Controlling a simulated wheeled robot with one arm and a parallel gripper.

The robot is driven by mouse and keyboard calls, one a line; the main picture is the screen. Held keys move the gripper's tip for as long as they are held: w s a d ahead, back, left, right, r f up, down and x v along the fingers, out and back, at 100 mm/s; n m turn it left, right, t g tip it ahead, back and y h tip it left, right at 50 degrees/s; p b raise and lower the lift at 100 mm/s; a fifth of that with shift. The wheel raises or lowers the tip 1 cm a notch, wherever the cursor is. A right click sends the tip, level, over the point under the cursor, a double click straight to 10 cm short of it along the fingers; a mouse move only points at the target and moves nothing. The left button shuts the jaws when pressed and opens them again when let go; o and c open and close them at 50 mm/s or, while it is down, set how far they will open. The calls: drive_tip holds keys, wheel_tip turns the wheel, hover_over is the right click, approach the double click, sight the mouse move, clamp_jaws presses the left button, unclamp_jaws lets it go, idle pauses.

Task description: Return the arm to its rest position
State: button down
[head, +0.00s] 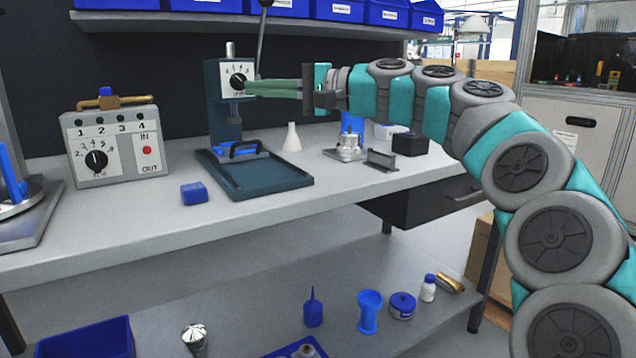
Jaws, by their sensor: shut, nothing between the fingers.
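My arm reaches in from the right side of the head view, bent over the workbench (110,240). My gripper (248,88) is shut and empty, with its green fingers pointing left. The fingertips are beside the dial on the head of a dark press-like stand (224,118); I cannot tell whether they touch it. The arm is held above the bench top.
A grey control box (117,158) stands on the left, with a blue block (194,193) near it. A dark tray (262,184), white funnel (292,138), metal housing (348,150) and black box (410,144) lie below the arm. A shelf with blue bins (334,10) hangs above.

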drive_tip(key=s+d+f+n+g+h, duration=0.15)
drive_tip(key=s+f+h, duration=0.25)
drive_tip(key=s+f, duration=0.65)
drive_tip(key=s+d+f+n+g+h, duration=0.15)
drive_tip(key=s+f+h, duration=0.4)
drive_tip(key=f, duration=0.85)
drive_tip(key=s+d+f+g+h, duration=0.3)
drive_tip(key=s+d+f+h, duration=0.5)
drive_tip(key=s+d+f, duration=1.3)
drive_tip(key=s, duration=0.2)
drive_tip(key=shift+s+d+f+g, duration=0.4)
